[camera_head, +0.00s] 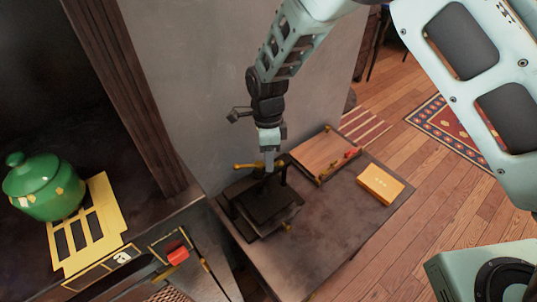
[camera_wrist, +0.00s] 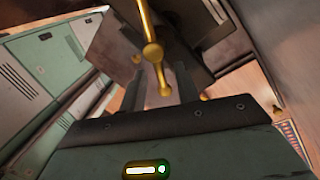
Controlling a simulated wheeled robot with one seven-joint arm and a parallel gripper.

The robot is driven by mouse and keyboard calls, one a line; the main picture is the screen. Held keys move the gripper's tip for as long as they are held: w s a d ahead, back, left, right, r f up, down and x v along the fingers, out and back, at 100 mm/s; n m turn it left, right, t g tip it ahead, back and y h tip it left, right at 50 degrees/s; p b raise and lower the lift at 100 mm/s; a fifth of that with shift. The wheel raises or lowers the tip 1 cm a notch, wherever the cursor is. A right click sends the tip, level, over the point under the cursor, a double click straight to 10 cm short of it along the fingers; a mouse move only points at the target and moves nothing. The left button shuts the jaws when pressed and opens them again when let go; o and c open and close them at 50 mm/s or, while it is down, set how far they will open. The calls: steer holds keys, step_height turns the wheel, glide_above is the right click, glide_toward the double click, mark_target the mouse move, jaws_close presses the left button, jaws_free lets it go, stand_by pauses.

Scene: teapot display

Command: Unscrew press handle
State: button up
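The brass press handle (camera_head: 246,166) sits on top of the black press (camera_head: 262,207) on the low table. In the wrist view the handle (camera_wrist: 152,52) is a bar with a round hub and knobbed ends. My gripper (camera_head: 269,164) points down at the handle from above. In the wrist view my gripper (camera_wrist: 160,76) has its two fingers apart, with the handle's near arm showing between them. I see a gap at the fingers, and contact with the handle cannot be made out. In the head view the gripper hides part of the handle.
The table (camera_head: 335,222) also bears a wooden board (camera_head: 318,153) with a red-handled item and a yellow box (camera_head: 381,184). A grey wall (camera_head: 210,90) stands close behind the press. A green pot (camera_head: 43,190) stands at left. The table's front is clear.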

jaws_close()
steer(key=shift+w+n, duration=0.1)
steer(key=shift+n, duration=0.2)
